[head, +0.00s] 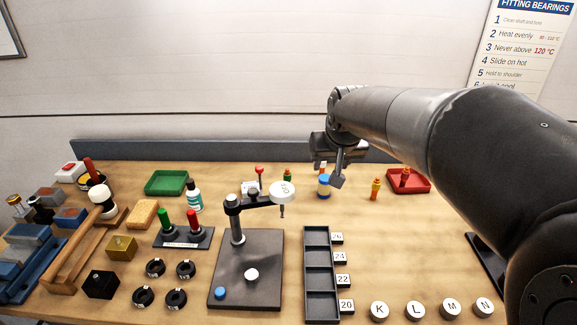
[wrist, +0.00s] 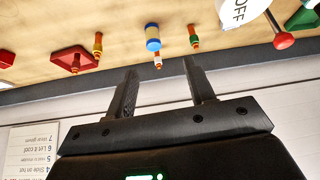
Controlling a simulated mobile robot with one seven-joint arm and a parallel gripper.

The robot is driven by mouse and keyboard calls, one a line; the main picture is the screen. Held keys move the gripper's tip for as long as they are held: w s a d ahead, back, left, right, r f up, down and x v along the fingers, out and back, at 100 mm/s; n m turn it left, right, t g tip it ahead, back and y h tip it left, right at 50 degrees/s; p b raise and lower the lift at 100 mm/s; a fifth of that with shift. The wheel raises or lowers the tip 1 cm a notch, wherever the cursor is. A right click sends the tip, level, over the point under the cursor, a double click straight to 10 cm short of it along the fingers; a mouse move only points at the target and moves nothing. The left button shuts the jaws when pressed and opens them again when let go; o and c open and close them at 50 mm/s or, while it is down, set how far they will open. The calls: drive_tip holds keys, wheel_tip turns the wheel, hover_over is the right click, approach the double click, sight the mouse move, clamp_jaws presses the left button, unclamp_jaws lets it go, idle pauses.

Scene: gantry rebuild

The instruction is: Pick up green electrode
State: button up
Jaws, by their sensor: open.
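The green electrode (head: 287,175), a small green piece with an orange end, stands at the back of the workbench, left of my gripper (head: 338,182). In the wrist view the green electrode (wrist: 194,34) lies just beyond the tip of the right-hand finger, apart from it. My gripper (wrist: 160,67) is open and empty, with its two fingers spread. A white-and-orange electrode (wrist: 158,61) shows between the fingertips in that view. I cannot tell its distance from them.
A blue-and-cream jar (head: 324,187) stands close by my gripper. A stand's white OFF disc (head: 282,190) and a red-knobbed lever (head: 259,173) are near the green electrode. An orange electrode (head: 375,189) and a red tray (head: 424,184) lie right. A grey ledge (head: 220,150) runs behind.

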drive_tip(key=w+a+f, duration=0.4)
drive_tip(key=w+a, duration=0.1)
drive_tip(key=w, duration=0.5)
drive_tip(key=n, duration=0.1)
hover_over(287, 174)
wheel_tip(287, 174, down, 6)
drive_tip(key=shift+y, duration=0.3)
drive_tip(key=f, duration=0.4)
drive_tip(key=shift+s+d+f, duration=0.2)
drive_tip(key=shift+s+f, duration=0.05)
drive_tip(key=shift+s, duration=0.15)
drive_tip(key=x, duration=0.6)
drive_tip(key=shift+s+d+f, duration=0.1)
drive_tip(key=shift+s+f, duration=0.1)
drive_tip(key=shift+s, duration=0.25)
drive_tip(key=shift+w+f, duration=0.25)
drive_tip(key=shift+f, duration=0.05)
drive_tip(key=shift+c, duration=0.4)
clamp_jaws()
